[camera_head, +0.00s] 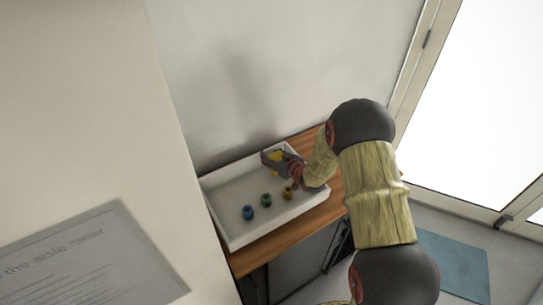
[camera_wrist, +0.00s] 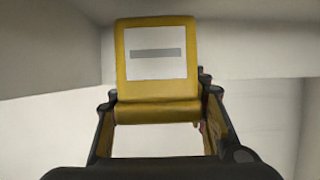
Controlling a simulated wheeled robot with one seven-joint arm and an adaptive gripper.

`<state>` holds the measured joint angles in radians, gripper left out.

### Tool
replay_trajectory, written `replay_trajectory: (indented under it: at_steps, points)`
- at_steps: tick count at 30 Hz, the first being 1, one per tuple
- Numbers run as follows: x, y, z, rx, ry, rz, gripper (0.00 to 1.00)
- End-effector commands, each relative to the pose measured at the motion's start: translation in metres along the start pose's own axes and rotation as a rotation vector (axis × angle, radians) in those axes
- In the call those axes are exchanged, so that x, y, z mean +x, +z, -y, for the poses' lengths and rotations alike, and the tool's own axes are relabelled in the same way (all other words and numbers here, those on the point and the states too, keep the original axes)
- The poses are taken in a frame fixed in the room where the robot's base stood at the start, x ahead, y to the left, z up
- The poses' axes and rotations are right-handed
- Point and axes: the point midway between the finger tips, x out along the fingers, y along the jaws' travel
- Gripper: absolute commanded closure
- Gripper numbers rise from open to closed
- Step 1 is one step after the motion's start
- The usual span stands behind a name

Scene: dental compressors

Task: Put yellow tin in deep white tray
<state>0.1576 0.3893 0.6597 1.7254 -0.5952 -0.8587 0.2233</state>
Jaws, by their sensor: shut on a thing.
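The yellow tin (camera_wrist: 158,104) is held in my gripper (camera_wrist: 160,115), its white label with a grey bar facing the wrist camera. In the head view the tin (camera_head: 277,156) is a small yellow patch at my gripper (camera_head: 275,158), over the back right part of the deep white tray (camera_head: 238,235). The gripper is shut on the tin. Whether the tin touches the tray floor cannot be told. Part of the tray's right side is hidden by my arm.
A blue item (camera_head: 248,212), a green item (camera_head: 266,200) and a dark yellow item (camera_head: 287,192) stand in the front part of the tray. The tray sits on a wooden table (camera_head: 285,236) against the wall. The tray's left middle floor is clear.

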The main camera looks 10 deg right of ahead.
Motion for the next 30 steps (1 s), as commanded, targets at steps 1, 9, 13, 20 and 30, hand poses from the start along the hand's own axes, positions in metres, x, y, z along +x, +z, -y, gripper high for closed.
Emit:
replay_trajectory:
  at_steps: [1, 9, 13, 20, 30]
  points:
    - [0.0, -0.002, -0.001, -0.002, 0.001, -0.004, 0.93]
    - [0.001, 0.0, -0.001, -0.001, 0.001, -0.004, 0.93]
    - [0.003, 0.004, -0.001, -0.001, 0.001, -0.004, 0.93]
    - [0.005, 0.009, -0.001, -0.002, 0.001, -0.004, 0.93]
    - [0.004, 0.009, 0.0, -0.001, 0.001, -0.002, 0.45]
